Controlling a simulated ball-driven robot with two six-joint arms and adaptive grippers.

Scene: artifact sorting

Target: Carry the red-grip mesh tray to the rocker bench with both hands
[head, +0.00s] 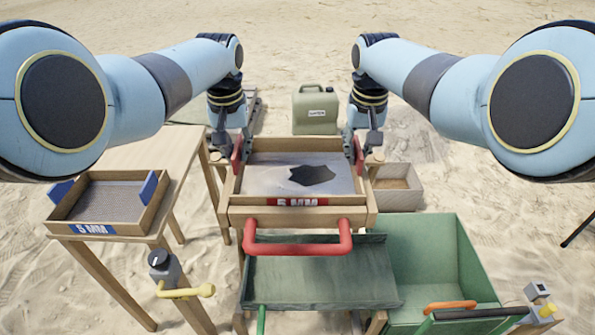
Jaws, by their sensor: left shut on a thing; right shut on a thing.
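The red-grip mesh tray (262,184) is at the centre, a wooden frame with a mesh floor, red side grips and a red "MM" label on its front. A dark flat piece (312,174) lies on the mesh. My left gripper (239,147) is shut on the tray's left red grip, my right gripper (355,146) on its right one. The tray looks level and lies over the rocker bench (297,216), a wooden frame with a red bar handle (298,247) in front. I cannot tell whether the tray rests in the frame or hovers just above it.
A blue-grip tray (112,200) marked "5 MM" sits on the left wooden table (150,150). A green chute (318,280) lies below the bench, beside a green bin (425,245). A shallow box (396,190) and a green canister (315,110) stand on sand behind.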

